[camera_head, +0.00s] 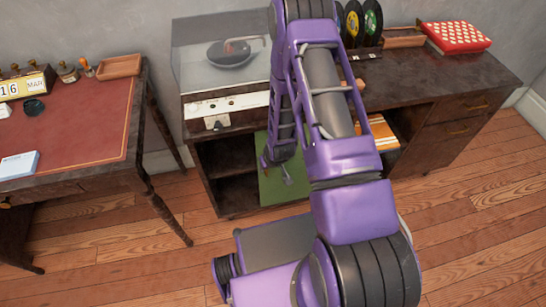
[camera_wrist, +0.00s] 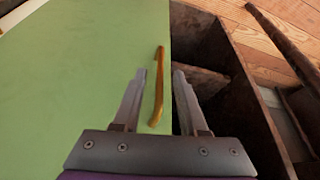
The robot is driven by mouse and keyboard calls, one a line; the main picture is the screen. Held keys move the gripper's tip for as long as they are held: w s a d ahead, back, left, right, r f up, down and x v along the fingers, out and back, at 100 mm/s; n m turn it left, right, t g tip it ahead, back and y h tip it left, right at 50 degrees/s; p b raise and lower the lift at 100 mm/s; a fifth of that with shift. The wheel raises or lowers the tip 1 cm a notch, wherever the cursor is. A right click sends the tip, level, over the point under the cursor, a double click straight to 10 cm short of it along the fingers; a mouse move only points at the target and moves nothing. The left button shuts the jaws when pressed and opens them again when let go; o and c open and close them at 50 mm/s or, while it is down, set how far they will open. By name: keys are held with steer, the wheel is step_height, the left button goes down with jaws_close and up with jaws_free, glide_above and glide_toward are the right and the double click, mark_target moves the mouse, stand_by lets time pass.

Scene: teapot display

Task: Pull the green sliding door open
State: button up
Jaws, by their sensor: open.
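The green sliding door (camera_head: 268,188) stands in the front of the dark wooden cabinet, partly hidden behind my arm. In the wrist view the green door (camera_wrist: 85,70) fills the left half, and its straight edge borders a dark open compartment. A slim gold handle (camera_wrist: 158,88) is set upright near that edge. My gripper (camera_wrist: 160,76) is open, with one finger over the green panel and the other over the dark opening past the edge. The handle appears between the fingers; contact cannot be told. In the head view my gripper (camera_head: 288,178) is small in front of the door.
The cabinet's open shelf (camera_head: 228,165) lies left of the door. A record player (camera_head: 232,55) under a clear cover sits on top. A desk (camera_head: 75,115) with a red top stands to the left. The wooden floor (camera_head: 470,220) at the right is clear.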

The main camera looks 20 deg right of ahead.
steer(key=a+p+v, duration=0.1)
steer(key=p+v, duration=0.1)
steer(key=v, duration=1.2)
steer(key=shift+d+r, duration=0.15)
steer(key=shift+d, duration=0.3)
